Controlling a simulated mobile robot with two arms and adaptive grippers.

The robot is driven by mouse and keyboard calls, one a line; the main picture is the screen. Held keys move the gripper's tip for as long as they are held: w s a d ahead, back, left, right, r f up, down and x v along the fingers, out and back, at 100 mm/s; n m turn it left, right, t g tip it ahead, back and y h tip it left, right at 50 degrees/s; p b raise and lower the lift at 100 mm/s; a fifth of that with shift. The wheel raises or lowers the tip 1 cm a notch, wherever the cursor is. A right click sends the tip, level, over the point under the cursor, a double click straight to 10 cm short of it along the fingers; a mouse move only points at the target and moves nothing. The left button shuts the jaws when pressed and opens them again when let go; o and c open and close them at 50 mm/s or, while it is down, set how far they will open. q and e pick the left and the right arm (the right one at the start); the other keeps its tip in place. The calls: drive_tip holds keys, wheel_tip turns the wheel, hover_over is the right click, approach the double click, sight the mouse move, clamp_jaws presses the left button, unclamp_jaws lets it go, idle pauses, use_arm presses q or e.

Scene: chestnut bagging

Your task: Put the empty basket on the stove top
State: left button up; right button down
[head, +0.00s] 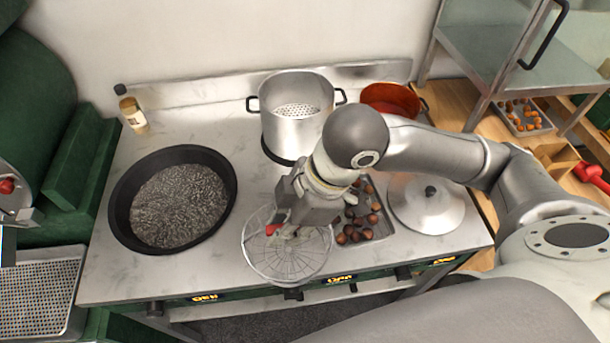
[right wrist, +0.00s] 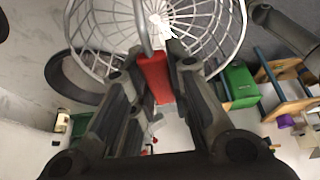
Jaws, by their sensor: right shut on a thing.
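The empty round wire basket (head: 287,262) is at the front middle of the white stove top (head: 255,172), over its front part in the head view. I cannot tell whether it touches the surface. My right gripper (head: 283,226) is shut on the basket's red handle. In the right wrist view the red handle (right wrist: 154,76) sits between the fingers, and the basket's wires (right wrist: 205,22) spread beyond them with nothing inside. My left gripper is not in view.
A black pan (head: 117,208) of dark grains stands left on the stove top. A steel pot (head: 288,130) stands behind, beside a red pot (head: 392,98). A tray of chestnuts (head: 378,226) and a steel lid (head: 427,210) are to the right. A bottle (head: 132,114) stands back left.

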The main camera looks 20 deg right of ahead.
drive_tip(key=w+d+f+p, duration=0.1)
drive_tip(key=w+f, duration=0.3)
drive_tip(key=w+d+f+p, duration=0.1)
drive_tip(key=w+f, duration=0.3)
drive_tip(key=w+d+f+p, duration=0.1)
drive_tip(key=w+f+p, duration=0.1)
drive_tip(key=w+f, duration=0.2)
drive_tip(key=shift+w+d+f, duration=0.35)
drive_tip(key=shift+w, duration=0.1)
drive_tip(key=shift+f, duration=0.15)
drive_tip(key=c, duration=1.4)
unclamp_jaws()
